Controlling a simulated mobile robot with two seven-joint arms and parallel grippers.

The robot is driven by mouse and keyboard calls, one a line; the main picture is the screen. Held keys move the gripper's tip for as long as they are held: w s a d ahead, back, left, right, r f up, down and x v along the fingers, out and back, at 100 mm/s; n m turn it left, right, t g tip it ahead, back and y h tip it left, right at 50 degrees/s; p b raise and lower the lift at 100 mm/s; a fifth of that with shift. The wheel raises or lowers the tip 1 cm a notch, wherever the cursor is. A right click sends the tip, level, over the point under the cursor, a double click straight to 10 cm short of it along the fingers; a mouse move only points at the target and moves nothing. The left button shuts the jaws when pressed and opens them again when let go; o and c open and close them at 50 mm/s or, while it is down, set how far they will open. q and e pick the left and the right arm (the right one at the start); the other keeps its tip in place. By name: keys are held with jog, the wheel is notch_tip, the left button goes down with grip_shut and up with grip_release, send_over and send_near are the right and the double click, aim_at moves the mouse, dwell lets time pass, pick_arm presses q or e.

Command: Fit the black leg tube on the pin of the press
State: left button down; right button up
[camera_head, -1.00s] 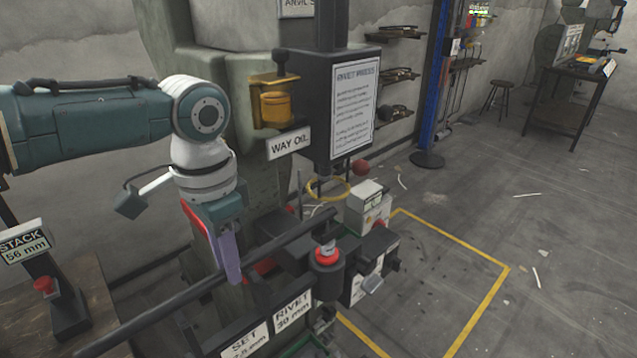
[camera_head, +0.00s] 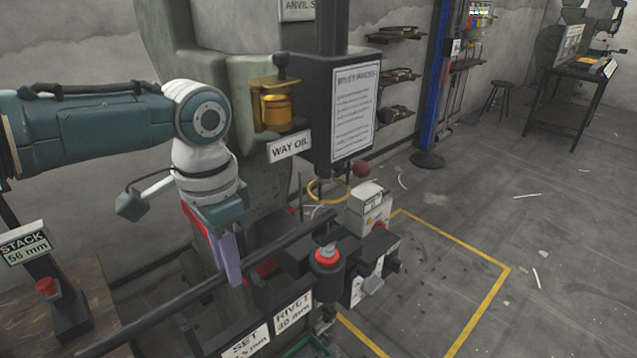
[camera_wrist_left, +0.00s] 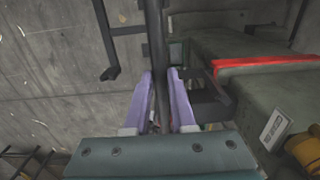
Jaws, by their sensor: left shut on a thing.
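The black leg tube (camera_head: 170,306) runs diagonally across the head view, from the lower left up to the press. My left gripper (camera_head: 232,278) is shut on it partway along, with its purple fingers on either side of the tube. In the left wrist view the tube (camera_wrist_left: 154,45) passes between the fingertips (camera_wrist_left: 161,78). The tube's far end shows just behind and above the red-collared, silver-topped post (camera_head: 327,256) of the press (camera_head: 262,190). I cannot tell whether this post is the pin, or whether the tube touches it. My right gripper is not in view.
A black box with a rivet press notice (camera_head: 354,112) hangs above the tube's far end. A way oil cup (camera_head: 276,108) sits on the press column. A stack gauge (camera_head: 62,300) stands on a bench at the left. Open floor lies right, marked by yellow lines (camera_head: 460,250).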

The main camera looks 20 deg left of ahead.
pick_arm(q)
jog(key=shift+f+b, duration=0.95)
jog(key=shift+f, duration=0.55)
dwell(0.4)
jog(key=c, duration=0.7)
grip_release()
notch_tip(320, 180, up, 10)
jog(key=shift+r+p, duration=0.1)
jog(key=shift+p, duration=0.75)
